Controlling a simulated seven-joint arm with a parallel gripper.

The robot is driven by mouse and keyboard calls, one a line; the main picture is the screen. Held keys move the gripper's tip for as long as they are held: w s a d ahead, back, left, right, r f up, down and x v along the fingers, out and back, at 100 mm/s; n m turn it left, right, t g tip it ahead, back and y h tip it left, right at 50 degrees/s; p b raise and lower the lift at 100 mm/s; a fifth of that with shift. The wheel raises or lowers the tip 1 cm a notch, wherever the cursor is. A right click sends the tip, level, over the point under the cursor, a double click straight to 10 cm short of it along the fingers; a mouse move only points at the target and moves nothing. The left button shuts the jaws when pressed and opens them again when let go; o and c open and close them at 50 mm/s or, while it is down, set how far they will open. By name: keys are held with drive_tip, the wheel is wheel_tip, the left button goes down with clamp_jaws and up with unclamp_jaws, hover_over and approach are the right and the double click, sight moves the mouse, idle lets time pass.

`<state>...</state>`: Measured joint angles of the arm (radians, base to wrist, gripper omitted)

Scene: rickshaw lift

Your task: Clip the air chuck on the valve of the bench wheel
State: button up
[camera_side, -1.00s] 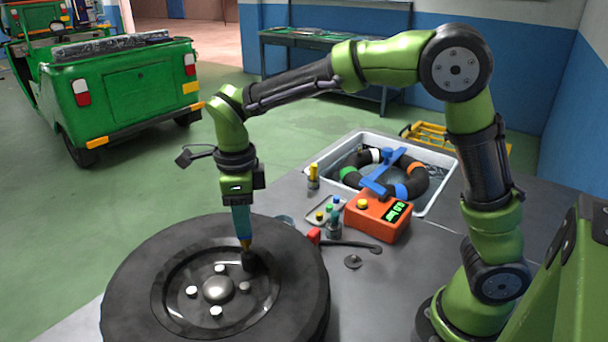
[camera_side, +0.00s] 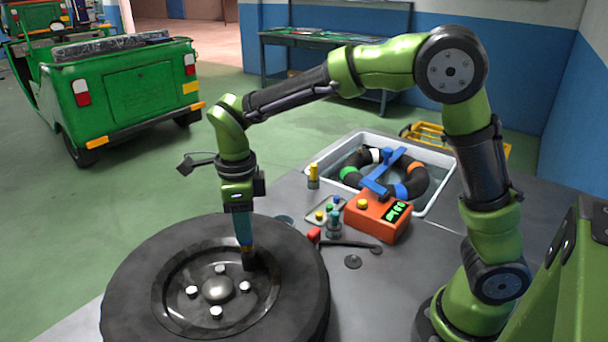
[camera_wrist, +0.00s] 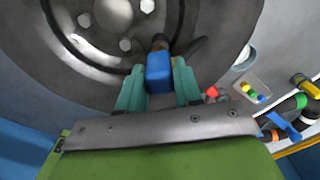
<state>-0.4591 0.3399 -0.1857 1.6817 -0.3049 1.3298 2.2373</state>
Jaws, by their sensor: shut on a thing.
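The bench wheel (camera_side: 125,275) lies flat, a black tyre around a dark hub with several pale nuts. My gripper (camera_side: 244,234) points down over the hub's far right part, and its teal fingers (camera_wrist: 158,82) also show in the wrist view. They are shut on a blue block (camera_wrist: 159,70), which I take as the air chuck. Its dark, brassy front end (camera_wrist: 160,43) reaches the rim area. In the side view a black piece (camera_side: 249,261) sits just under the fingertips at the rim. The valve is not clearly visible, so I cannot tell whether the chuck is clipped on it.
Right of the wheel are an orange box (camera_side: 372,221) with a lit green display, a small parts tray (camera_side: 312,217), and a red-ended black tool (camera_side: 345,243). Behind stands a white water tub (camera_side: 441,190) holding a black ring tube.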

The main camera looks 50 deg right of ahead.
drive_tip(key=shift+f, duration=0.1)
drive_tip(key=o, duration=1.3)
drive_tip(key=shift+o, duration=0.2)
drive_tip(key=shift+r, duration=3.55)
